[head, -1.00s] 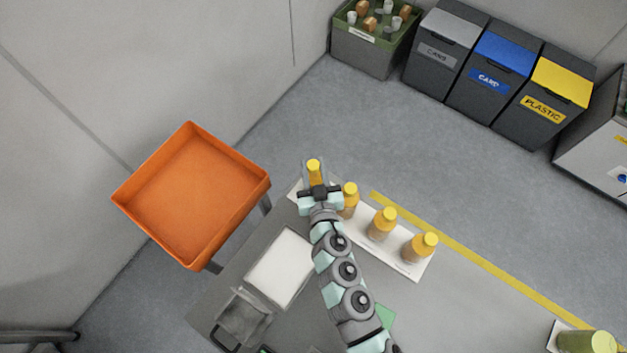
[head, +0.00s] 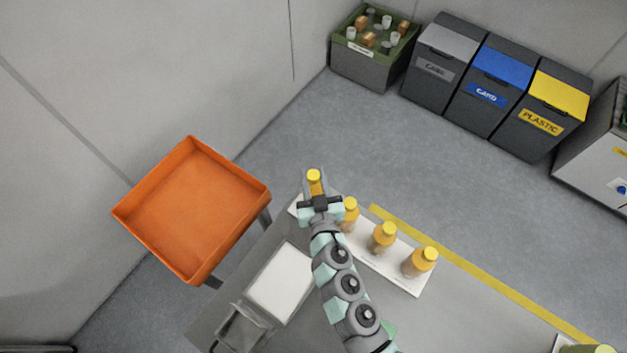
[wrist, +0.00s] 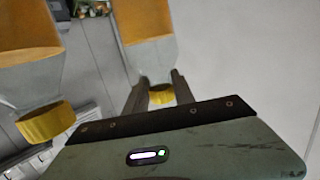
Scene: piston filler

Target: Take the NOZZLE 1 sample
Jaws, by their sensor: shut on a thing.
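My gripper (head: 314,185) is shut on an orange bottle with a yellow cap (head: 314,177) at the far left end of a row of similar bottles. In the wrist view the held bottle's yellow cap (wrist: 160,95) shows between the two fingers. Three more orange bottles stand to its right on a white strip (head: 415,287): the near one (head: 350,212), the middle one (head: 383,236) and the far right one (head: 420,261). In the wrist view a neighbouring bottle's cap (wrist: 45,121) shows left of my gripper. No nozzle label is readable.
An orange tray (head: 193,262) stands left of the grey table. A white pad (head: 280,284) and a clear container (head: 240,328) lie near the table's left side. Bins (head: 487,80) and a green-rimmed crate (head: 370,62) stand at the back. A green-yellow object (head: 586,349) is at lower right.

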